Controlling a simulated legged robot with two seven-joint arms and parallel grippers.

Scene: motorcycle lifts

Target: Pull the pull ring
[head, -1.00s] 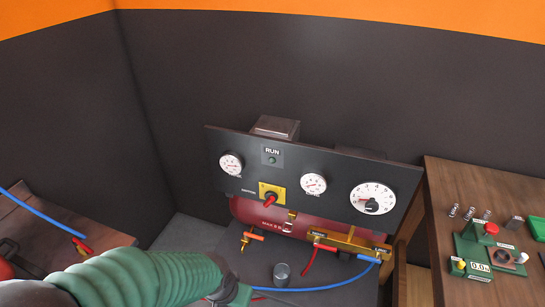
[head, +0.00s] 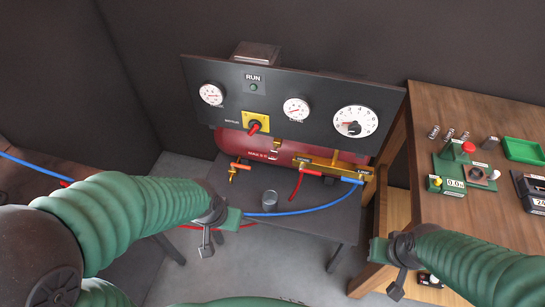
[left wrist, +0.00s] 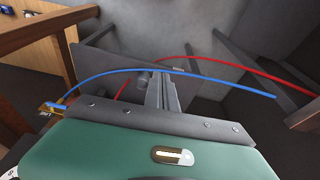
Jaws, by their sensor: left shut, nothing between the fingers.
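The red compressor tank (head: 290,148) sits under a dark gauge panel (head: 225,110). A brass manifold (head: 335,168) is at its right front, and a brass drain fitting with an orange handle (head: 238,168) is at its left. I cannot make out the pull ring clearly at this size. My left gripper (head: 206,246) is in front of the bench, lower left of the compressor and apart from it. In the left wrist view its fingers (left wrist: 163,88) are shut and empty. My right gripper (head: 397,288) hangs at lower right, left of the wooden table's front; its jaw state is unclear.
A blue hose (head: 300,211) curves across the bench front from the manifold. A grey cup (head: 270,201) stands on the grey bench (head: 315,225). A wooden table (head: 465,215) at right holds a green device, a green tray (head: 524,150) and small parts.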

